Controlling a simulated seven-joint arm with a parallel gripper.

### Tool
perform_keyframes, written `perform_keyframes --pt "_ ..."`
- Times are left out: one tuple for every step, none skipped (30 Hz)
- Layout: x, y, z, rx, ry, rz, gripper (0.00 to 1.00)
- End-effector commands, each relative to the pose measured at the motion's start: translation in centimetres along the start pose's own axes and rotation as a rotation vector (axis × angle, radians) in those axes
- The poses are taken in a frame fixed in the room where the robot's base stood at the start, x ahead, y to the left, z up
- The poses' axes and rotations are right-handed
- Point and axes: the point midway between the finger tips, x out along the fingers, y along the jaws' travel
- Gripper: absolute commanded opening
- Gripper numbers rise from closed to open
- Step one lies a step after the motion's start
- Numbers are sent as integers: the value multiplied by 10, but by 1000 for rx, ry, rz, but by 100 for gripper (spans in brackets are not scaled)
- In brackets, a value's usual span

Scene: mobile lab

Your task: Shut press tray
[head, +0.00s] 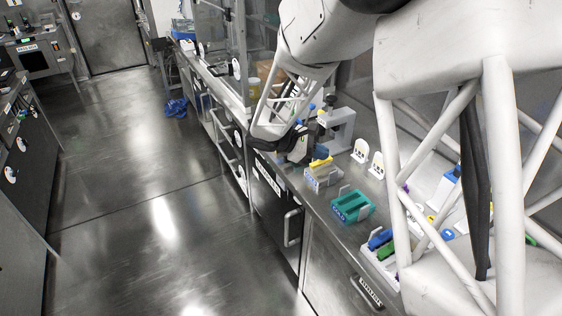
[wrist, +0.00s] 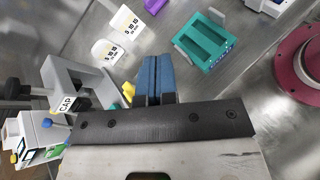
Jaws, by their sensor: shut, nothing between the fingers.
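A grey C-shaped frame, which looks like the press (head: 340,125), stands on the bench just right of my gripper in the head view. In the wrist view the press (wrist: 88,72) is at left, with a dark knob and a white "CAP" label. I cannot make out its tray in either view, so I cannot tell its position. My gripper (wrist: 156,62) shows two blue fingers side by side, shut and empty. In the head view its dark body is above the bench edge, and its fingertips are hard to make out.
A teal rack (head: 352,206) and a grey rack with a yellow piece (head: 322,176) stand near the bench's front edge. Two white cards (wrist: 127,22) (wrist: 105,50) stand behind. A tray of coloured pieces (head: 380,250) is nearer. The floor (head: 150,220) at left is mostly clear.

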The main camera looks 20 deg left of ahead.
Motion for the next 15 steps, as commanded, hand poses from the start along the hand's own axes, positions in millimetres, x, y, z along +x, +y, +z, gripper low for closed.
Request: perform_keyframes --pt "-6 3 -15 -27 -17 24 0" --pt "-10 5 -22 -43 -28 39 0" --pt "-15 8 -32 -62 -40 60 0" --pt "-19 10 -40 -76 -51 76 0" --pt "-22 12 -48 -90 -61 90 0" --pt "-27 14 -58 -110 -76 112 0" --pt "-31 16 -66 -124 -86 127 0" --pt "-35 17 -74 -138 -96 143 0" --pt "-40 19 -85 -157 -110 163 0" --pt "-44 20 -92 -170 -121 180 0" --pt "-48 21 -101 -184 -132 196 0" --pt "-54 22 -111 -200 -146 217 0" --pt "-58 23 -120 -214 -156 233 0" --pt "-62 23 -128 -227 -167 249 0" --pt "-68 24 -139 -244 -182 271 0"
